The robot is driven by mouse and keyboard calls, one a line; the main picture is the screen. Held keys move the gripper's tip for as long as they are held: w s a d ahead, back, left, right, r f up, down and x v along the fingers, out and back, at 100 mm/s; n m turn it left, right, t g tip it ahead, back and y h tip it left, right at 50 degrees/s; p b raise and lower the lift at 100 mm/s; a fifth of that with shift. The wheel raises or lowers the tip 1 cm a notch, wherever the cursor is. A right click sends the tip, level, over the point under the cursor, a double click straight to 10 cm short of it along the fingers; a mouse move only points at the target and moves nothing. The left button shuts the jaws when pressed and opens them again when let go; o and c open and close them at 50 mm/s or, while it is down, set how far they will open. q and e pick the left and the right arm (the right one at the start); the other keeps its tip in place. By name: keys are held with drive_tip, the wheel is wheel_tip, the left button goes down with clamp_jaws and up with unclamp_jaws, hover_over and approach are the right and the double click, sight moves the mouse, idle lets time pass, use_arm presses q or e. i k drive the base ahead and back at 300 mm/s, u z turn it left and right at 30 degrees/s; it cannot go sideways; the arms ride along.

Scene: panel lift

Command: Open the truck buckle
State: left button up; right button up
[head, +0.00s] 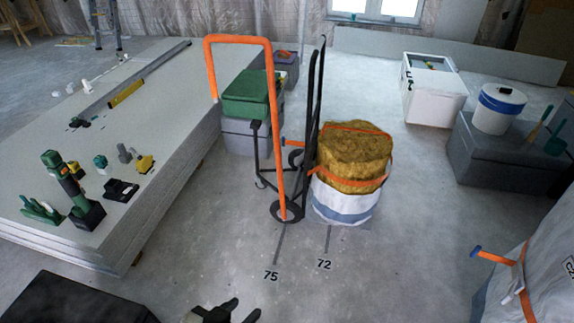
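A hand truck with an orange tubular handle (240,40) and a black frame (314,100) stands upright mid-view. My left gripper (243,309) is at the bottom edge, open and empty, well below and apart from the truck. My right gripper is not in view.
A stack of grey panels (150,120) with tools on it fills the left. A green case (250,93) on grey boxes stands behind the truck. A strapped white bag (535,275) with another blue-tipped lever (480,253) is at right. The floor before the truck is clear.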

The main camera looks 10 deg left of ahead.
sight(297, 160)
drive_tip(key=u, duration=0.65)
drive_tip(key=i, duration=1.95)
drive_tip(key=z, duration=0.7)
